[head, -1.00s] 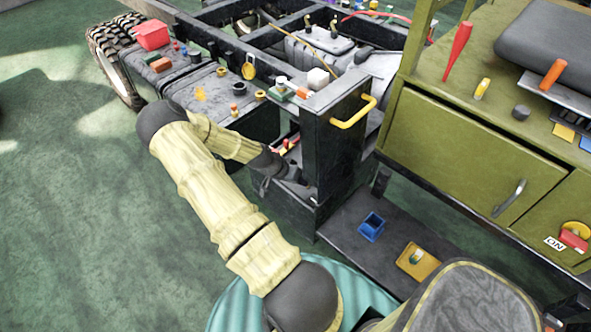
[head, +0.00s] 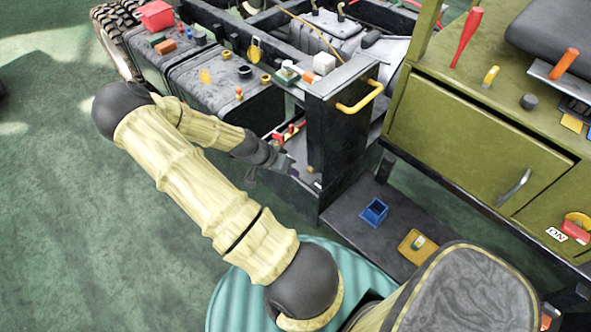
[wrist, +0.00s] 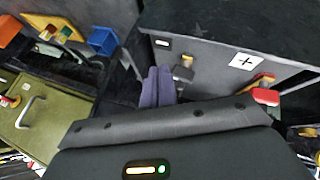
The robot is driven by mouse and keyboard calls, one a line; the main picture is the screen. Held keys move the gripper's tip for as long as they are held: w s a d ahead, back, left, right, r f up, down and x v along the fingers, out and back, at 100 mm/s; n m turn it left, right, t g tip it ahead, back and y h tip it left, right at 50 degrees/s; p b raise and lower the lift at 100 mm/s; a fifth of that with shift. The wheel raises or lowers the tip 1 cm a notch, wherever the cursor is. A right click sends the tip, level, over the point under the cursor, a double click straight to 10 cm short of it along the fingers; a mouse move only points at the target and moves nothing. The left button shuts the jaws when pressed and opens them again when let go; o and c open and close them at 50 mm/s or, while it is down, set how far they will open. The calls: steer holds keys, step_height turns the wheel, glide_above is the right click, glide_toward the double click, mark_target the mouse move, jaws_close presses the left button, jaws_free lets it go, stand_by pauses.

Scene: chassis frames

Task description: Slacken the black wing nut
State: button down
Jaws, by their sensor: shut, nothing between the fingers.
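I cannot make out the black wing nut for sure in either view. In the wrist view, a grey panel (wrist: 215,62) carries a small tan-and-dark fitting (wrist: 183,70), a white label with a black cross (wrist: 244,62) and a red-ended handle (wrist: 266,96). My gripper (wrist: 158,75) is shut and empty. Its fingertips point toward the panel, left of the tan fitting and apparently apart from it. In the head view, my gripper (head: 288,168) is low at the chassis end, left of the dark upright post (head: 335,135), and partly hard to separate from the dark parts.
A yellow handle (head: 360,97) juts from the post. A blue bin (head: 374,212) and a yellow tray (head: 417,246) sit on a low dark shelf. A green cabinet (head: 470,140) stands at right. Small parts crowd the chassis top; the floor at left is clear.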

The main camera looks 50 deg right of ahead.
steer(key=shift+s+a+r, duration=0.2)
steer(key=shift+a+r, duration=0.2)
steer(key=shift+r, duration=0.2)
steer(key=shift+s+a+r, duration=0.15)
steer(key=shift+a+r, duration=0.25)
steer(key=shift+r, duration=0.15)
steer(key=c, duration=1.6)
jaws_free()
steer(key=shift+w+a, duration=0.1)
steer(key=shift+a, duration=0.1)
steer(key=shift+o, duration=1)
steer(key=w+a+r+n+t+y, duration=0.1)
steer(key=w+a+r+n+y, duration=0.1)
steer(key=a, duration=0.5)
steer(key=shift+w+a+n+t+y, duration=0.15)
steer(key=shift+a+n+t+y, duration=0.2)
steer(key=shift+n, duration=0.25)
steer(key=a+r+n+t+y, duration=0.3)
steer(key=a+r+n+t, duration=0.2)
steer(key=a+r+n, duration=0.7)
steer(key=a+r, duration=0.4)
steer(key=a, duration=0.1)
steer(key=shift+a+r+n, duration=0.3)
steer(key=shift+a+n, duration=0.1)
